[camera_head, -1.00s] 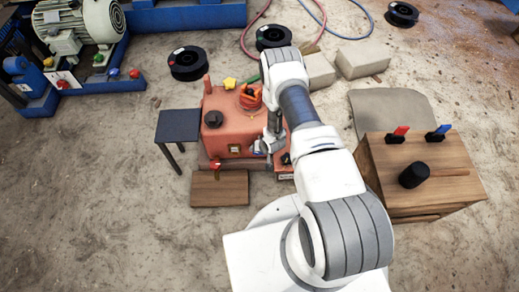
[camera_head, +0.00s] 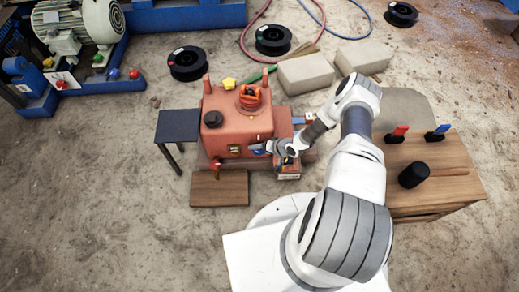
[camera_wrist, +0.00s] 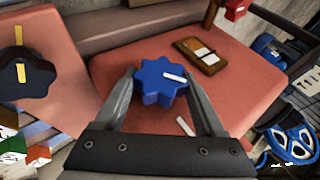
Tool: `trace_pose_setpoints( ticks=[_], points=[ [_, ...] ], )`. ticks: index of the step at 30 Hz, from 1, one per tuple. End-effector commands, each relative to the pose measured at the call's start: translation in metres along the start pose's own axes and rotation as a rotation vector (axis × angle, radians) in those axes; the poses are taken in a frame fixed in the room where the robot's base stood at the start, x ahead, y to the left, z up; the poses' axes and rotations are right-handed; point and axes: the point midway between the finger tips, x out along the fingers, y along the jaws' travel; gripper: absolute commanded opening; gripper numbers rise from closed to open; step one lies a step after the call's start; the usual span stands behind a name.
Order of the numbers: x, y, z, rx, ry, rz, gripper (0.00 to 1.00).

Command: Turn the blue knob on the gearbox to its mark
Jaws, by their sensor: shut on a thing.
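The red gearbox (camera_head: 225,133) stands left of my arm in the head view. The blue knob (camera_wrist: 157,83), star-shaped with a white pointer line, is on its red face in the wrist view. My gripper (camera_wrist: 160,77) has a finger on either side of the knob and is shut on it. The knob's pointer line points right and slightly down in that picture. A separate white mark (camera_wrist: 185,126) is on the red face below and right of the knob, so line and mark are not aligned.
A black knob with yellow marks (camera_wrist: 24,72) is at the left of the wrist view, and a framed sight window (camera_wrist: 200,55) at upper right. In the head view, a dark small table (camera_head: 178,126) stands left of the gearbox and a wooden cabinet (camera_head: 450,177) at right.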

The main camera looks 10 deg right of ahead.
Motion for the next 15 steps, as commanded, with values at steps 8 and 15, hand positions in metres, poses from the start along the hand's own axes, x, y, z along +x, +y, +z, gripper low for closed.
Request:
trace_pose_setpoints(
  ticks=[8,15],
  points=[
    [0.0002,0.0019,0.0000,0.053,0.000,-0.128,0.16],
    [0.0007,0.0024,0.0007,0.100,-0.002,-0.251,0.16]
  ],
)
